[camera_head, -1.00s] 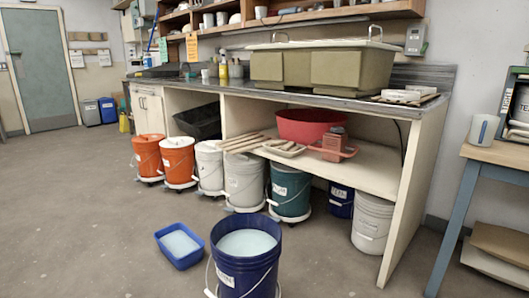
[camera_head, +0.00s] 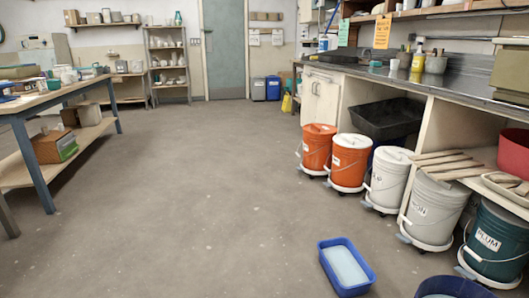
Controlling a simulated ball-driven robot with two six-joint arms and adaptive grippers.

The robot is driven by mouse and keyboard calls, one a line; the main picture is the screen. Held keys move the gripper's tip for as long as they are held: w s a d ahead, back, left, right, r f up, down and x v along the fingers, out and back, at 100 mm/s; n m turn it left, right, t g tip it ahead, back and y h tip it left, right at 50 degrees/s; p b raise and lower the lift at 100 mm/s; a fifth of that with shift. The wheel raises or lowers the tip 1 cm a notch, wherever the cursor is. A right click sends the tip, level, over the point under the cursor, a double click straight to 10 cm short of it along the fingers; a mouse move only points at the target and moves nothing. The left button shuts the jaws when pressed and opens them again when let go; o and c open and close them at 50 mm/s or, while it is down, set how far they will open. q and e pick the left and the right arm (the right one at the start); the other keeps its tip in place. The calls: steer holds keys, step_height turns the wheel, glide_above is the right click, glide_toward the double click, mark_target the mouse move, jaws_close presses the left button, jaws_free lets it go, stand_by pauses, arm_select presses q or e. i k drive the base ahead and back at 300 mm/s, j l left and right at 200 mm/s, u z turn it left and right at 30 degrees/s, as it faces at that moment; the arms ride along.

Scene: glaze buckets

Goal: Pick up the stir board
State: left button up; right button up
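Several pale wooden boards (camera_head: 446,165) lie side by side on the shelf under the counter, at the right of the view above the white buckets. I cannot tell which of them, if any, is the stir board. Neither of my grippers is in view.
Orange lidded buckets (camera_head: 350,161), white lidded buckets (camera_head: 388,178) and a teal bucket (camera_head: 493,245) stand on dollies along the counter. A blue tub (camera_head: 345,267) and the rim of a dark blue bucket (camera_head: 455,288) are on the floor. A worktable (camera_head: 70,95) stands left. The middle floor is clear.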

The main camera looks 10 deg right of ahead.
mark_target(447, 176)
steer(key=i+j, duration=0.1)
steer(key=i, duration=0.65)
steer(key=i+j+u, duration=0.1)
steer(key=i, duration=0.7)
steer(key=i+z, duration=0.45)
steer(key=i+j+z, duration=0.2)
steer(key=i+z, duration=0.25)
steer(key=i, duration=0.15)
